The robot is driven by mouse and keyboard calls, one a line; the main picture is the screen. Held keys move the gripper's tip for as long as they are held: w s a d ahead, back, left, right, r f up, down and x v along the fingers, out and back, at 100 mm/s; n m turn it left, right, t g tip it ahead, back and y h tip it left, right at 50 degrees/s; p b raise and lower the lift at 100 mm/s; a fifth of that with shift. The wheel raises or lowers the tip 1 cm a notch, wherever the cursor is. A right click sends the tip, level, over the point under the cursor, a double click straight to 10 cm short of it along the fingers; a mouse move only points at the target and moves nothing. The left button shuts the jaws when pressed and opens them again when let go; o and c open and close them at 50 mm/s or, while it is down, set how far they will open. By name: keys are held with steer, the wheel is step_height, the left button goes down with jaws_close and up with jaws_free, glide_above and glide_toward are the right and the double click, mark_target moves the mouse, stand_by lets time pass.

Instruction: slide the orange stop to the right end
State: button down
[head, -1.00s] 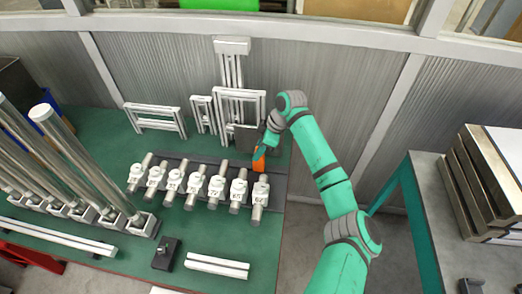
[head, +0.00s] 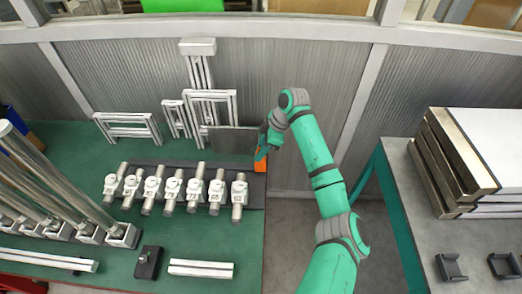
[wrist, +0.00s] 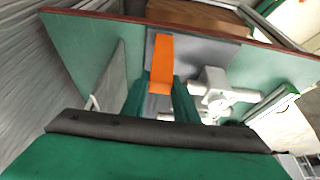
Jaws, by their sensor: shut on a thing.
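The orange stop (head: 260,164) is a small block at the right end of the dark grey strip (head: 252,197) on the green table. It stands at the strip's back right corner, right of the row of valve-like silver pieces (head: 239,190). My gripper (head: 261,155) reaches down to it from behind and is shut on it. In the wrist view the orange stop (wrist: 161,62) shows between my green fingers (wrist: 160,95), with the grey strip (wrist: 212,48) beside it. The fingertips' contact is partly hidden.
A flat grey plate (head: 232,140) and white frames (head: 209,108) stand behind the strip. Silver posts (head: 55,175) fill the left side. A dark block (head: 148,262) and white bars (head: 201,268) lie in front. A gap separates this table from the grey table (head: 425,235).

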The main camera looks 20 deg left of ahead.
steer(key=shift+w+d, duration=0.15)
steer(key=shift+d, duration=0.2)
steer(key=c, duration=1.4)
jaws_free()
steer(key=shift+a, duration=0.1)
steer(key=shift+r, duration=0.15)
steer(key=v, duration=1)
steer(key=shift+d+r, duration=0.2)
steer(key=shift+r, duration=0.1)
steer(key=shift+a, duration=0.1)
